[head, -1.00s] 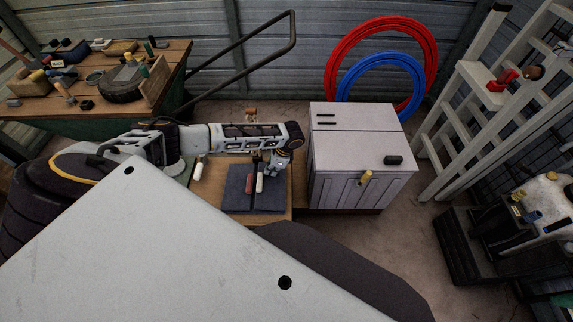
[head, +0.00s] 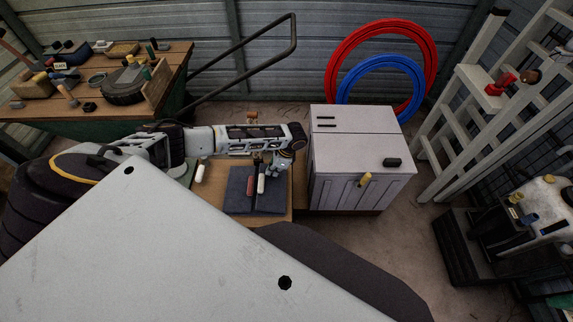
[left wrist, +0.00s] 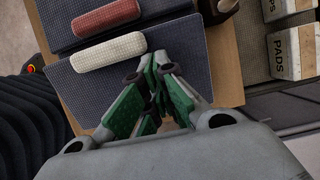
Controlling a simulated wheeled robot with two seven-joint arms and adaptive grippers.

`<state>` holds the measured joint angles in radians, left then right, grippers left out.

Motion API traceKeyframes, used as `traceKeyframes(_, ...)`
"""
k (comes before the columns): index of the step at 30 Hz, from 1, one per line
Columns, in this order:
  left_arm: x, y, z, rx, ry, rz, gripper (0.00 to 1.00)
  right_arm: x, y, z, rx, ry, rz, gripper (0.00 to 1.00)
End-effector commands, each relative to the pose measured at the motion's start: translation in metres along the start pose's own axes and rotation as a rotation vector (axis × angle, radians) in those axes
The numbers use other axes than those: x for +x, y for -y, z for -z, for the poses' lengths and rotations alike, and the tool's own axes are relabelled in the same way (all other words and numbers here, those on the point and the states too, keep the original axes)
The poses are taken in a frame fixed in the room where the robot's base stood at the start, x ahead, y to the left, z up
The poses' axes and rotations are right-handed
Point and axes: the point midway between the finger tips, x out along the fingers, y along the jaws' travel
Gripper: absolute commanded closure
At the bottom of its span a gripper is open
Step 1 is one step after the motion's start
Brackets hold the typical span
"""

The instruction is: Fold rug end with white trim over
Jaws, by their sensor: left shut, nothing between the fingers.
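The dark blue-grey rug (head: 237,198) lies on a wooden top (head: 216,197). A cream-white trim bar (head: 261,184) and a red trim bar (head: 250,186) lie side by side near its middle. In the left wrist view the white bar (left wrist: 108,52) is at the edge of the nearer rug part (left wrist: 85,92), and the red bar (left wrist: 106,17) lies beyond it. My left gripper (head: 268,172) is just right of the white bar. In the left wrist view its green fingers (left wrist: 150,108) are shut and empty over the rug, apart from the bar. My right gripper is out of view.
A white cabinet (head: 360,155) stands close to the right of the wooden top. A white cylinder (head: 199,173) stands left of the rug. Boxes marked PADS (left wrist: 294,52) show at the right in the left wrist view. A ladder (head: 432,140) stands farther right.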

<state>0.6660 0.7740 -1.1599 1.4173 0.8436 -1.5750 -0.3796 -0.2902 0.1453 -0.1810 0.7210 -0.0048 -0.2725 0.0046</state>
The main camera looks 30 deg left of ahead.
Motion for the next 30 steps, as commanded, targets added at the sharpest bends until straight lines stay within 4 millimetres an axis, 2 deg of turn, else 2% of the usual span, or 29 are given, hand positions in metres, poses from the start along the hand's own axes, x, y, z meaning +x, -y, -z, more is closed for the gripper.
traceKeyframes(15,-0.025,0.0,0.012,0.002,-0.007,0.001,1.0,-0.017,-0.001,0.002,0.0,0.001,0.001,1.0)
traceKeyframes(30,-0.028,-0.001,0.013,0.002,-0.008,0.001,1.0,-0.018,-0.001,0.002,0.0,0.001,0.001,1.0)
